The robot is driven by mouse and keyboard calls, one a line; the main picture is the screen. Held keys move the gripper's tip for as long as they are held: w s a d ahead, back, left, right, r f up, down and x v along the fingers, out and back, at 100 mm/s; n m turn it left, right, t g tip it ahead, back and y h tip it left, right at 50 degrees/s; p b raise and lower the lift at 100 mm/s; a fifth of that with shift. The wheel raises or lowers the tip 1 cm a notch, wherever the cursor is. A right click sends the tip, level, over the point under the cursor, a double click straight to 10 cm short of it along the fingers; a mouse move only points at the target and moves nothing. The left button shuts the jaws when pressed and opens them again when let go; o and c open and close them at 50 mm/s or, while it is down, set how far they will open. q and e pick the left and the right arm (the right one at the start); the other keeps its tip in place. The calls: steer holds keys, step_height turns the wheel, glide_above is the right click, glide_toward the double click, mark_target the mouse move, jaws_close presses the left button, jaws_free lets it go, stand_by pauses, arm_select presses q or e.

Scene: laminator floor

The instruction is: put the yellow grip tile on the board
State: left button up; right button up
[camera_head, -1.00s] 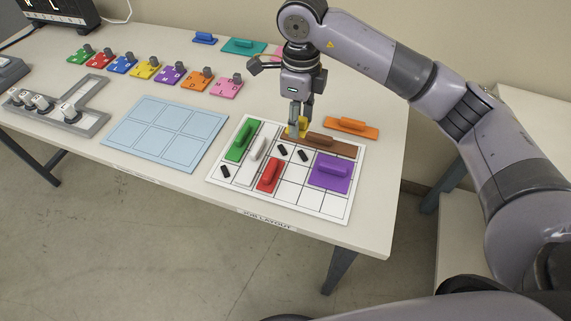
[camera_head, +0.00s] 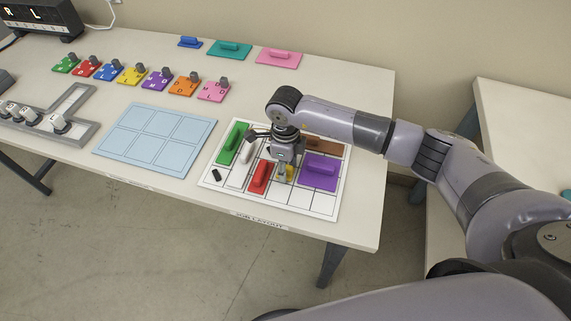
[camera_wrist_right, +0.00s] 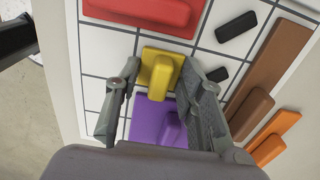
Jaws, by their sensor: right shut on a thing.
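The yellow grip tile (camera_head: 289,171) is between the fingers of my right gripper (camera_head: 284,172), low over the middle of the white gridded board (camera_head: 322,203). In the right wrist view the yellow tile (camera_wrist_right: 160,72) shows between the two fingertips (camera_wrist_right: 160,66), which are shut on its raised grip. The tile lies between the red tile (camera_head: 260,176) and the purple tile (camera_head: 319,171) and appears level with the board. I cannot tell whether it rests fully on it. My left gripper is not in view.
Green (camera_head: 232,143), white (camera_head: 240,170) and brown (camera_head: 325,144) tiles lie on the board, with small black blocks (camera_wrist_right: 236,25). An orange tile (camera_wrist_right: 275,148) lies beside it. A light blue panel (camera_head: 155,138) is to the left. Teal (camera_head: 229,49) and pink (camera_head: 278,57) tiles are behind.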

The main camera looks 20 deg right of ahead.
steer(key=shift+f+b, duration=0.2)
steer(key=shift+b, duration=0.1)
steer(key=o, duration=1)
steer(key=shift+r, duration=0.1)
steer(key=shift+r+p, duration=0.25)
steer(key=shift+p, duration=0.1)
steer(key=shift+w+r, duration=0.1)
steer(key=shift+r, duration=0.25)
step_height(320, 180, up, 11)
steer(key=b, duration=0.3)
steer(key=shift+r, duration=0.1)
